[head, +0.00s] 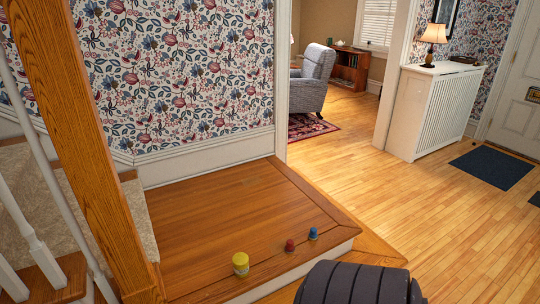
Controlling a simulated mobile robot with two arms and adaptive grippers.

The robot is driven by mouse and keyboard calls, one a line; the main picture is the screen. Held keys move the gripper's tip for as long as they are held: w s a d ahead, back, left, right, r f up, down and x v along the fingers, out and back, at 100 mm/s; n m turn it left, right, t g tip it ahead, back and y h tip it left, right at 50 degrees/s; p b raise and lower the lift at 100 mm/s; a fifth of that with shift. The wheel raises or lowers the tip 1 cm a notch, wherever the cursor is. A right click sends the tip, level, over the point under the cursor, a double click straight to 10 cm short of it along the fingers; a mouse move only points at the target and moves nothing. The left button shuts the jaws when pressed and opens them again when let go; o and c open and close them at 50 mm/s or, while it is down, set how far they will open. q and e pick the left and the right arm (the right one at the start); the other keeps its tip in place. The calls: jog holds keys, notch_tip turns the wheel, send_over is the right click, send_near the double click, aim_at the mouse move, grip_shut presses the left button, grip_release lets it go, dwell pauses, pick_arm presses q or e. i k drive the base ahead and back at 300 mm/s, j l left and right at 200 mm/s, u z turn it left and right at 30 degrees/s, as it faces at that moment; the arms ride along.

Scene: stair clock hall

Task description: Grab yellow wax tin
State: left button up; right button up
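The yellow wax tin (240,264) stands upright near the front edge of the wooden landing (225,212). It is a short cylinder with a yellow lid and a paler body. A small red object (290,245) and a small blue object (313,234) stand in a row to its right, apart from it. Neither of my grippers shows in the head view. A dark ribbed rounded shape at the bottom, right of the tin, appears to be part of my own body.
A wooden post (85,150) and white balusters (28,225) rise on the left, beside carpeted stairs. A patterned wall stands behind the landing. The wooden floor (400,180) to the right is open. A white radiator cover (432,112), a dark mat (491,169) and an armchair (312,80) stand farther back.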

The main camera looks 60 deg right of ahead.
aim_at(243, 272)
jog(key=z, duration=1.8)
